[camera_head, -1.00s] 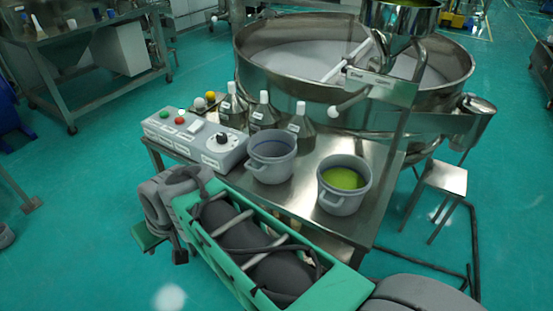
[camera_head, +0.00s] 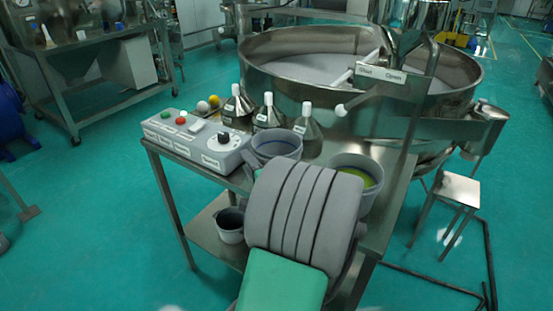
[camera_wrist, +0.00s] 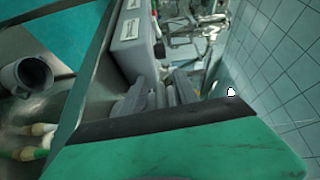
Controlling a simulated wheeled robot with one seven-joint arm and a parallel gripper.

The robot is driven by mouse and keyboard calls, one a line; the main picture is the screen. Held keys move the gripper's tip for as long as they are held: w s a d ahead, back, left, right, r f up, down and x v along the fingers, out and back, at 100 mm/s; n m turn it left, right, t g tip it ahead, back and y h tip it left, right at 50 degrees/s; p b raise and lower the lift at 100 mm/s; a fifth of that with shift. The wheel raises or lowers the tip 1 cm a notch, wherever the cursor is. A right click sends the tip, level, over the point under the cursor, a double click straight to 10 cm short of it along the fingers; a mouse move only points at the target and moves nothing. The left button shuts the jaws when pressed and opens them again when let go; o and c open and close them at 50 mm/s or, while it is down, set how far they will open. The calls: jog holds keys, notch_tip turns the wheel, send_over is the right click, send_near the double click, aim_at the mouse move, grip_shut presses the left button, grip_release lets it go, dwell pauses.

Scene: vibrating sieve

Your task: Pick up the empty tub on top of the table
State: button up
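The empty tub (camera_head: 275,146) is grey with a blue band inside and stands upright on the table top, right of the control box. A second grey tub (camera_head: 372,200) with yellow-green contents stands to its right, partly hidden by my arm.
The control box (camera_head: 198,139) sits on the metal table (camera_head: 400,180). Several bottles (camera_head: 268,112) stand behind the tubs, before the large sieve (camera_head: 440,90).

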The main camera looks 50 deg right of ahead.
jog(key=x, duration=0.2)
jog(key=shift+w+d, duration=0.15)
jog(key=shift+w, duration=0.2)
jog(key=shift+c, duration=0.4)
grip_shut()
dwell(0.6)
